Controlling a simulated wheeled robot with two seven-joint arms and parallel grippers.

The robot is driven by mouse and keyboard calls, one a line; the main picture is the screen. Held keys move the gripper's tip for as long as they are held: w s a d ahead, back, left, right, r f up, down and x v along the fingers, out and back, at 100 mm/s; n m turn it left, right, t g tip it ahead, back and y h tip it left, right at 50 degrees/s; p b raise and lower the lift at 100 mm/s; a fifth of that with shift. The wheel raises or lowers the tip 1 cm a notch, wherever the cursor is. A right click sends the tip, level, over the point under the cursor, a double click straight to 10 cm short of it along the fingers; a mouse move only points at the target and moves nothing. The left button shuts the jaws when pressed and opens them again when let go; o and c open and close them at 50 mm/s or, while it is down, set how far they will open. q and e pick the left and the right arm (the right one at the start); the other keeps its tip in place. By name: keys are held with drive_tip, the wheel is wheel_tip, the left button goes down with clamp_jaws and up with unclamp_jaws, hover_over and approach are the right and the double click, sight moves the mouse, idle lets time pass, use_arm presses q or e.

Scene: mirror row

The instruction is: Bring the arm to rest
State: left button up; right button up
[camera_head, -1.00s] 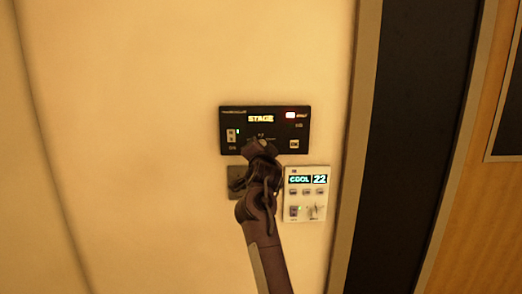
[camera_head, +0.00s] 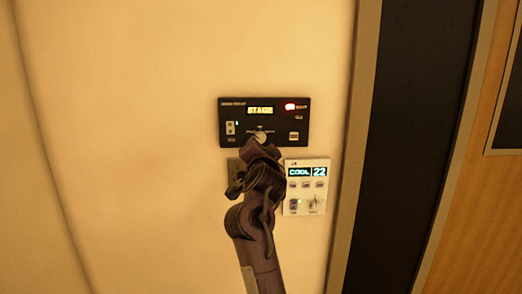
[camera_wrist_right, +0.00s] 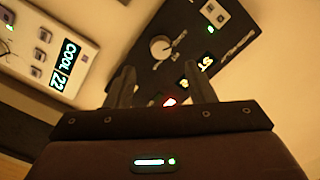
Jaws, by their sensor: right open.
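My right arm comes up from the bottom of the head view. Its gripper (camera_head: 262,150) is just below a round knob (camera_head: 260,137) on a black wall panel (camera_head: 285,121). The panel display reads STAGE, with a red light at its right. In the right wrist view the gripper (camera_wrist_right: 158,78) has its two fingers apart with nothing between them. The knob (camera_wrist_right: 160,47) shows beyond the fingertips and looks clear of them. My left gripper is not in view.
A white thermostat (camera_head: 307,187) reading COOL 22 is right beside the gripper; it also shows in the right wrist view (camera_wrist_right: 45,52). A small dark plate (camera_head: 233,168) is partly hidden by the arm. A dark vertical strip (camera_head: 415,120) stands farther right. The wall at left is bare.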

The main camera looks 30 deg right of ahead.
drive_tip(key=shift+w, duration=0.1)
idle(0.3)
